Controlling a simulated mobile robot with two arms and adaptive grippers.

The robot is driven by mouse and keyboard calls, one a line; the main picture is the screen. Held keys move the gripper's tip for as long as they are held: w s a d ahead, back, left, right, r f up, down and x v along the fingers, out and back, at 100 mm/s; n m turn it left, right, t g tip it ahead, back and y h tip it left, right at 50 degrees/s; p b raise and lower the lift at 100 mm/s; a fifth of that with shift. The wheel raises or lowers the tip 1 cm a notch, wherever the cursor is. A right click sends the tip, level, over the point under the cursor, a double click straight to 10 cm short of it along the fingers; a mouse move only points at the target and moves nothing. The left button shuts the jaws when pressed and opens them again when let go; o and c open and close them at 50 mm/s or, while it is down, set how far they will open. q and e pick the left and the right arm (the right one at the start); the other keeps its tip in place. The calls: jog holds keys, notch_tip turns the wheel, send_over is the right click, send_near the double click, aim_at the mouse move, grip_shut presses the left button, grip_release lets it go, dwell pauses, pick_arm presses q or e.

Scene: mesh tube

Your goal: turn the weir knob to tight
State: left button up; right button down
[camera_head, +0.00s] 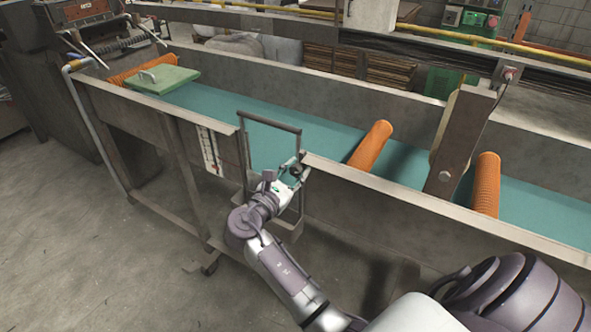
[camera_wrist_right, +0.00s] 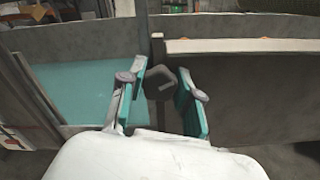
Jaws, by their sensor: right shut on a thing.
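The weir knob (camera_wrist_right: 160,84) is a small dark faceted knob at the edge of the weir frame in the right wrist view. My right gripper (camera_wrist_right: 160,88) has its two teal-padded fingers on either side of the knob and is shut on it. In the head view my right gripper (camera_head: 291,172) reaches the right post of the weir frame (camera_head: 270,122), and its fingers mostly hide the knob there. The knob's marking, if any, cannot be made out. My left gripper is not in view.
The metal trough (camera_head: 390,205) holds teal water (camera_head: 225,105). Orange mesh tubes (camera_head: 371,146) (camera_head: 486,184) lie across it. The floor in front is clear.

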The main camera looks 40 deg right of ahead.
jog(key=c, duration=0.8)
grip_release()
jog(key=v, duration=0.7)
jog(key=shift+s+a, duration=0.1)
jog(key=shift+a, duration=0.2)
